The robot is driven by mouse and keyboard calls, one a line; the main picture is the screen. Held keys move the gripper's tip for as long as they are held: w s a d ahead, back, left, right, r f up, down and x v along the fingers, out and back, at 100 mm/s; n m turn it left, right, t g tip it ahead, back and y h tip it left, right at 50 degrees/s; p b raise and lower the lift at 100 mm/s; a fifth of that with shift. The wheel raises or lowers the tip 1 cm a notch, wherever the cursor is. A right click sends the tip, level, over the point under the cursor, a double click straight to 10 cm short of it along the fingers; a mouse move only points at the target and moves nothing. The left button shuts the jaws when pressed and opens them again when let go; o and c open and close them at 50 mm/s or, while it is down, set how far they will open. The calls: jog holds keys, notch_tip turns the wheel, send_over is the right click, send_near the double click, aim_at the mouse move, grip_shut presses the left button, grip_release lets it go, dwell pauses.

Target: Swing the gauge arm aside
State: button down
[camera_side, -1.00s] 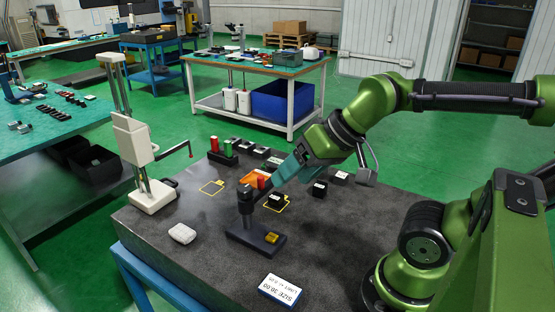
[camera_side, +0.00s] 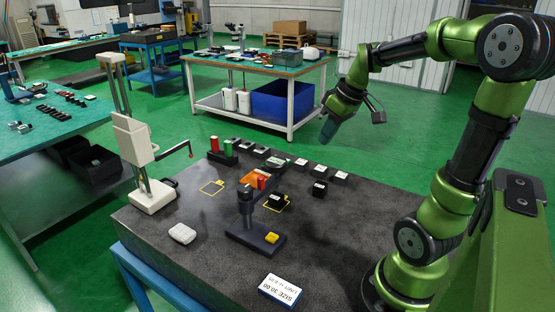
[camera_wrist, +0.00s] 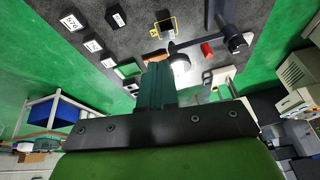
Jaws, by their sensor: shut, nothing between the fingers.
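A dark gauge stand (camera_side: 246,205) stands on the granite table, with a yellow block (camera_side: 272,238) on its base. A thin dark gauge arm (camera_side: 274,182) reaches from its post toward the back right, with a red piece beside it. In the wrist view the gauge arm (camera_wrist: 200,43) runs left from the post (camera_wrist: 235,42), ending close to a yellow outline with a dark block (camera_wrist: 167,30). My gripper (camera_side: 327,133) is raised over the back of the table, apart from the gauge arm. Its teal fingers (camera_wrist: 157,70) are shut and empty in the wrist view.
Several labelled dark blocks (camera_side: 320,171) line the back edge. A dark holder with red and green cylinders (camera_side: 222,150), a white pad (camera_side: 182,234) and a size card (camera_side: 281,290) lie around. The right front is clear.

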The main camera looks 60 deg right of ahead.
jog(key=shift+w+r+n, duration=0.1)
jog(key=shift+r+n, duration=0.1)
jog(key=shift+n, duration=0.55)
jog(key=shift+r+n, duration=0.15)
jog(key=shift+n, duration=0.6)
jog(key=w+a+f, duration=0.1)
jog(key=w+f, duration=0.6)
jog(key=f, duration=0.2)
jog(key=shift+w+f, duration=0.15)
jog(key=shift+w, duration=0.2)
